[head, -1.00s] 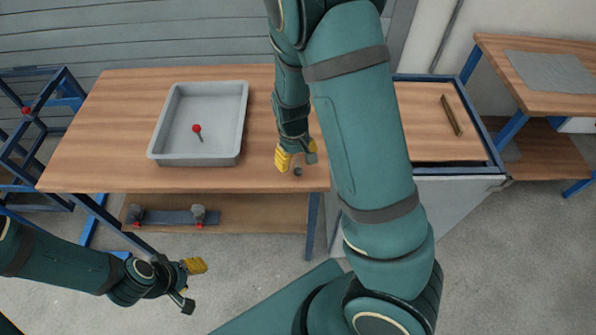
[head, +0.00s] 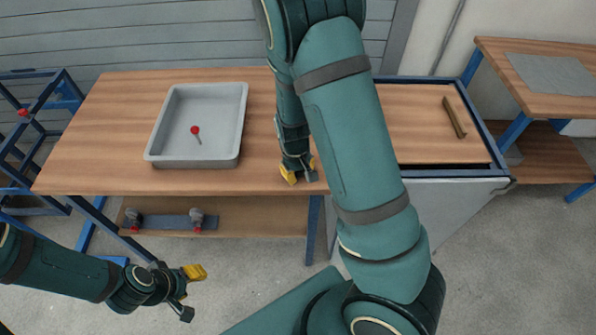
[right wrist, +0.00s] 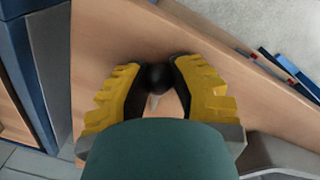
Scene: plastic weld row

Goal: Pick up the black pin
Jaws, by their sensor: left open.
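The black pin (right wrist: 157,78) shows in the right wrist view as a dark round head with a pale stem below it. It sits between the yellow fingers of my right gripper (right wrist: 158,84), whose dark pads press close on both sides of the head. In the head view my right gripper (head: 298,172) is low at the table's front edge and hides the pin. I cannot tell whether the pin is off the table. My left gripper (head: 190,287) is open and empty, in front of and below the table at the lower left.
A grey tray (head: 240,154) holding a red-headed pin (head: 195,131) stands on the wooden table (head: 90,150). A brown bar (head: 453,117) lies on the surface to the right. A lower shelf (head: 262,215) carries a dark part. The table left of the tray is clear.

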